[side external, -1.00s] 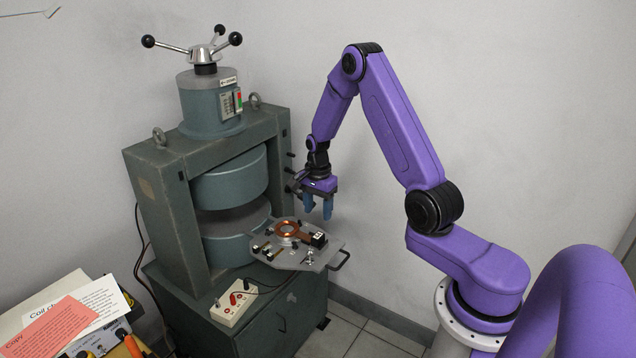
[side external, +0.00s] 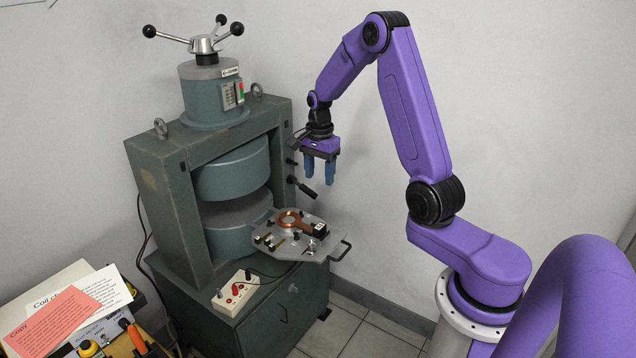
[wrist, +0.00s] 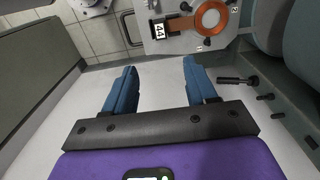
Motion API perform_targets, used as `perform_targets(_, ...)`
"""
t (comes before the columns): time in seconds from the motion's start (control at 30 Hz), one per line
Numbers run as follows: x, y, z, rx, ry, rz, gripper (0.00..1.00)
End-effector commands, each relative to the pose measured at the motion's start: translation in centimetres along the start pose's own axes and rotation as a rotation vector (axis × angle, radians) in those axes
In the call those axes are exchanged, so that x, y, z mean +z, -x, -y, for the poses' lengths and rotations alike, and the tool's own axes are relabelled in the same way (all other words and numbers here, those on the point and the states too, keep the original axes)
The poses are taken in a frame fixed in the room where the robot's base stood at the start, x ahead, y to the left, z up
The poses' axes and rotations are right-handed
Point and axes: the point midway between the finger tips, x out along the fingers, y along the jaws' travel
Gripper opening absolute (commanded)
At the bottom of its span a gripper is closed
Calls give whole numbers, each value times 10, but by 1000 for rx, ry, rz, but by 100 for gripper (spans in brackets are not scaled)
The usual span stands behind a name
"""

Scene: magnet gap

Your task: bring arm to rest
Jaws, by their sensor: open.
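My gripper (side external: 319,170) is open and empty, its two blue fingers pointing down in the side external view. It hangs in the air above and right of the grey tray (side external: 330,255), in front of the bare wall. A copper coil (side external: 288,220) with a dark end block (side external: 320,229) lies on the tray. In the wrist view my blue fingers (wrist: 162,88) are spread with nothing between them. The coil (wrist: 211,17) shows past them at the top of that view, apart from the fingers.
A large grey-green magnet frame (side external: 160,190) with two round poles (side external: 233,174) stands left of my gripper. A black-handled lever (side external: 307,190) sticks out near my fingers. A beige terminal box (side external: 235,293) sits below the tray. Papers (side external: 55,318) lie at lower left.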

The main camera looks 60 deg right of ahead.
Motion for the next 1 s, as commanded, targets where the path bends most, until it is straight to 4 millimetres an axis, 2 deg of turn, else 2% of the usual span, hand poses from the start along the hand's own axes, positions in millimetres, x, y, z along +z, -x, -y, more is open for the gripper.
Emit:
perform_targets(0.17, 25, 9, 1, -3, 138, -1, 57)
perform_targets(0.33, 72, 24, -5, -7, 407, -2, 57)
perform_targets(0.47, 108, 35, -17, -8, 625, -2, 57)
perform_targets(0.7, 164, 52, -54, -14, 1023, -3, 57)
perform_targets(1.0, 214, 68, -120, -22, 1522, -4, 57)
